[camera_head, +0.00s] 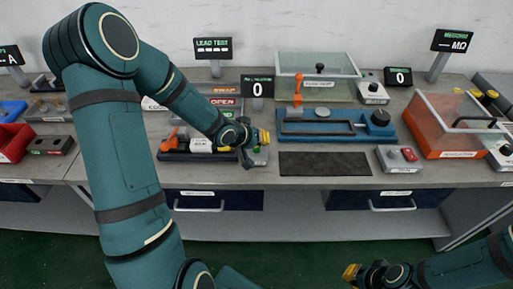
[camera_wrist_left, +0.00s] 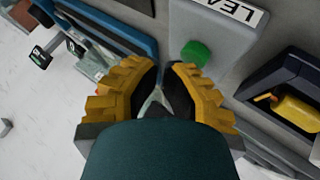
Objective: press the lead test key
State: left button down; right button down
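The lead test key is a round green button (camera_wrist_left: 195,53) on a grey box (camera_wrist_left: 222,28) with a white label starting "LEA", partly cut off. In the head view this box (camera_head: 259,158) sits at the bench front, mostly hidden by my left gripper (camera_head: 264,137). In the left wrist view my left gripper (camera_wrist_left: 165,68) has its yellow-backed fingertips nearly together, empty, just beside the button and apparently apart from it. The LEAD TEST display (camera_head: 212,48) shows dashes. My right gripper (camera_head: 350,272) is low at the right, in front of the bench; its finger opening is unclear.
A dark tray with an orange-handled tool (camera_head: 170,143) lies left of the key box. A blue fixture (camera_head: 338,124), a dark mat (camera_head: 325,163) and a grey box with a red button (camera_head: 400,157) lie to the right. A counter display (camera_head: 258,87) stands behind.

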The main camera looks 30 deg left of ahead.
aim_at(260, 148)
pick_arm(q)
jog(key=shift+f, duration=0.5)
dwell(0.3)
dwell(0.4)
jog(key=shift+r+p, duration=0.8)
jog(key=shift+r, duration=0.15)
notch_tip(260, 148, up, 5)
jog(key=p, duration=0.5)
jog(key=shift+r, duration=0.1)
dwell(0.5)
